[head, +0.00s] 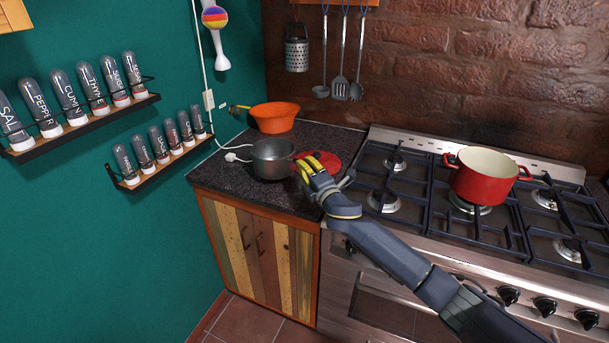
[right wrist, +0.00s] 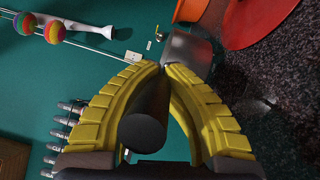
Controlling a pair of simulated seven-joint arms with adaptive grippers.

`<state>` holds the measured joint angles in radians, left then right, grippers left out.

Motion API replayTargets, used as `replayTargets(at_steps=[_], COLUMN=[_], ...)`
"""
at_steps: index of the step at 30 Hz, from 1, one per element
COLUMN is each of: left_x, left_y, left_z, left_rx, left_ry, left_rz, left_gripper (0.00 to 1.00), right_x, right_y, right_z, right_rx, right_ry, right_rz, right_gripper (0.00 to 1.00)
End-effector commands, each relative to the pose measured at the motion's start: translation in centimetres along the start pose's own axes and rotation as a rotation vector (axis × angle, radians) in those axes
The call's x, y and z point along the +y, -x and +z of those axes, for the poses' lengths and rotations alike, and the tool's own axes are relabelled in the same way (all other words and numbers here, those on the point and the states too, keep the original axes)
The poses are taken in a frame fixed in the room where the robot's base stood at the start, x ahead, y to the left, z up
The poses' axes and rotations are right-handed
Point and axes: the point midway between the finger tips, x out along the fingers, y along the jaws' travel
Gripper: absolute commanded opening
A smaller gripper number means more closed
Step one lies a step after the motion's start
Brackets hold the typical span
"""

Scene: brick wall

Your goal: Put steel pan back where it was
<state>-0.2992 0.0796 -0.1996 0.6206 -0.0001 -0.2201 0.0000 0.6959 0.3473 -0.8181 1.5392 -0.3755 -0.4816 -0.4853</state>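The steel pan (head: 272,160) is a small grey pot at the left of the dark counter, upright, beside a flat red round item (head: 325,160). I cannot tell whether its base touches the counter. My right gripper (head: 305,167) reaches in from the right, at the pan's handle. In the right wrist view, its yellow fingers (right wrist: 170,70) close in at the tips around the dark handle (right wrist: 145,120), with the pan body (right wrist: 187,50) beyond them. The handle is mostly hidden by the fingers in the head view. My left gripper is not in view.
An orange bowl (head: 275,117) stands behind the pan near the wall corner. A red pot (head: 484,176) sits on the gas stove (head: 420,215) to the right. Spice racks (head: 85,126) hang on the teal wall at left. Utensils (head: 341,70) hang on the brick wall.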

Motion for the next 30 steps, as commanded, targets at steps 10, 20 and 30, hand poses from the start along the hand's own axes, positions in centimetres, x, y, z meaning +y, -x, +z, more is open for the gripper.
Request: replayTargets(at_steps=[10, 20, 30], left_x=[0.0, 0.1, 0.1], left_y=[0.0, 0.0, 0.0], left_z=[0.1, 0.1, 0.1], left_rx=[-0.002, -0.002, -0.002], left_ry=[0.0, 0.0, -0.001], left_rz=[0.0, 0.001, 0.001], left_gripper=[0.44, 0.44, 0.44], right_x=[-3.1, -3.1, -3.5], right_y=[0.2, 0.2, 0.3], right_z=[-0.7, -0.7, -0.8], right_rx=[0.001, 0.001, 0.001], right_ry=[-0.002, -0.001, -0.001], right_rz=[0.002, 0.002, -0.002], right_gripper=[0.0, 0.0, 0.27])
